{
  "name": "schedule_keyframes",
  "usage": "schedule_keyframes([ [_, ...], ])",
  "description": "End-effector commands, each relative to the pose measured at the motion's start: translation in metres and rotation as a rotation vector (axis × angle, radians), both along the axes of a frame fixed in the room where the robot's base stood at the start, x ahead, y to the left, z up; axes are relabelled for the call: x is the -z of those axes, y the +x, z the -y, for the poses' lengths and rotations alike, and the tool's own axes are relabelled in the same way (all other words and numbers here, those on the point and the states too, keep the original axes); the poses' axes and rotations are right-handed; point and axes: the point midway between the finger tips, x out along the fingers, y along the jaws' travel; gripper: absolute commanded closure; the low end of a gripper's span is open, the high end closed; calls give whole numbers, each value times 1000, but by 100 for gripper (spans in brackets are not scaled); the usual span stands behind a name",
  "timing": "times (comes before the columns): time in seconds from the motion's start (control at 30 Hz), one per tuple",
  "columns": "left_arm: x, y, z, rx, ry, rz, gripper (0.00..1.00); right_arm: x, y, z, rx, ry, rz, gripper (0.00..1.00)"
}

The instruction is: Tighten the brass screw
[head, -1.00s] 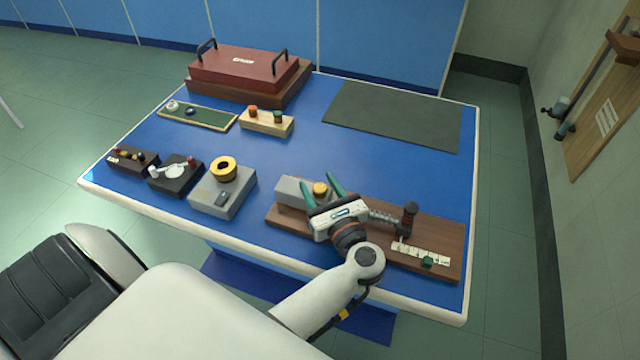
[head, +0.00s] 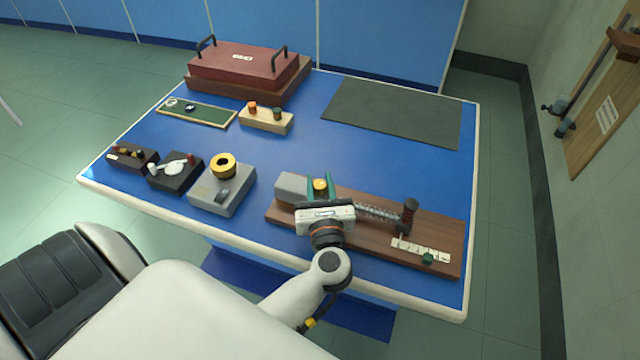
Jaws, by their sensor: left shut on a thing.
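The brass screw (head: 320,184) shows as a small round yellow head at the grey block (head: 290,187) on the wooden board (head: 440,228). My left gripper (head: 320,185) comes in from the front, with its green fingers on either side of the screw head. The fingers are shut on the screw. The gripper's body hides the block's lower part and the screw's shank. My right gripper is not in view.
On the board, a coil spring (head: 378,212) runs to a dark upright post (head: 409,214), near a white scale (head: 420,250). A grey box with a yellow ring (head: 223,165) stands to the left. A dark mat (head: 395,112) lies clear at the back right.

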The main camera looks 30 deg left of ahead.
Motion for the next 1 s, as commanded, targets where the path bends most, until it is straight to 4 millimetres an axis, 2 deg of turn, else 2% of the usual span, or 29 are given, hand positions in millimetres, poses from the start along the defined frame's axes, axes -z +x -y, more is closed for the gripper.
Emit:
schedule_keyframes([
  [0.6,-1,0,-1,550,5,-3,94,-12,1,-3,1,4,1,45],
  [1.0,0,0,-1,729,2,0,94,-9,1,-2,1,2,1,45],
])
